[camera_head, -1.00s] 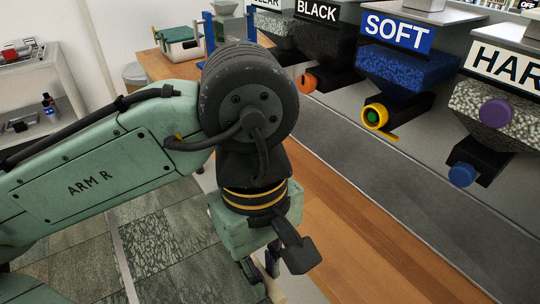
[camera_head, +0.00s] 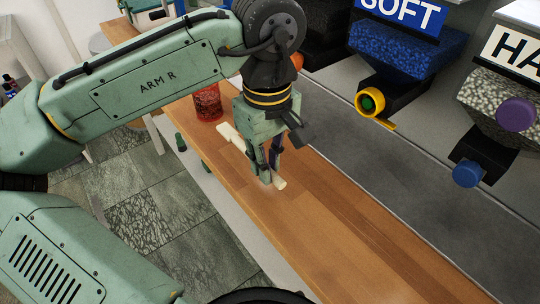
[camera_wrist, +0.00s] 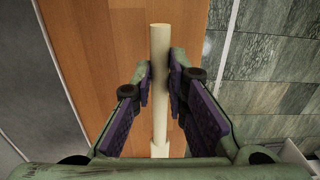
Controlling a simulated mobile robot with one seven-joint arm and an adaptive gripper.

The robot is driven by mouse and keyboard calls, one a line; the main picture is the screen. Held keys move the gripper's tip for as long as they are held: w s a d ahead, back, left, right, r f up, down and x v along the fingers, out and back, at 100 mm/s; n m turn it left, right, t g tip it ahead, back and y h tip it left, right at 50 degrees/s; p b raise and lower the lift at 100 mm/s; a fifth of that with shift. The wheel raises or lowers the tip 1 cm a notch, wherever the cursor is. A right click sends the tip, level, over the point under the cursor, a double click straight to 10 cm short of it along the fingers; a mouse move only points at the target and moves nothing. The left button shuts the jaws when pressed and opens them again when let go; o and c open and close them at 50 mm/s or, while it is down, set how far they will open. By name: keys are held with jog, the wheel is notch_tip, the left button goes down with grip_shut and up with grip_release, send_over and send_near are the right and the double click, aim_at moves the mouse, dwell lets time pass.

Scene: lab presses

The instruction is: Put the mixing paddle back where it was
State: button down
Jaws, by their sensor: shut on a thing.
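The mixing paddle (camera_head: 237,139) is a pale cream rod with a broader flat part toward the far left. In the head view it is at the front edge of the wooden counter; I cannot tell whether it touches the wood. My gripper (camera_head: 269,178) points down and is shut on the rod near its right end, partly hiding it. In the wrist view the paddle (camera_wrist: 159,82) runs upright through the picture between the purple-padded fingers of my gripper (camera_wrist: 159,85).
A red speckled container (camera_head: 208,103) stands on the wooden counter (camera_head: 330,235) beyond the paddle. Hoppers with coloured knobs, one labelled SOFT (camera_head: 402,14), line the back right. The counter to the right of the gripper is clear. Tiled floor lies left of the counter edge.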

jog(key=w, duration=0.3)
jog(key=shift+d+f, duration=0.2)
jog(key=shift+d, duration=0.2)
jog(key=shift+w+f+p, duration=0.1)
jog(key=shift+f+p, duration=0.4)
jog(key=shift+f, duration=1.25)
jog(key=shift+f, duration=0.15)
jog(key=c, duration=1.6)
grip_release()
notch_tip(320, 180, up, 12)
jog(key=shift+r+b, duration=0.2)
jog(key=shift+b, duration=0.45)
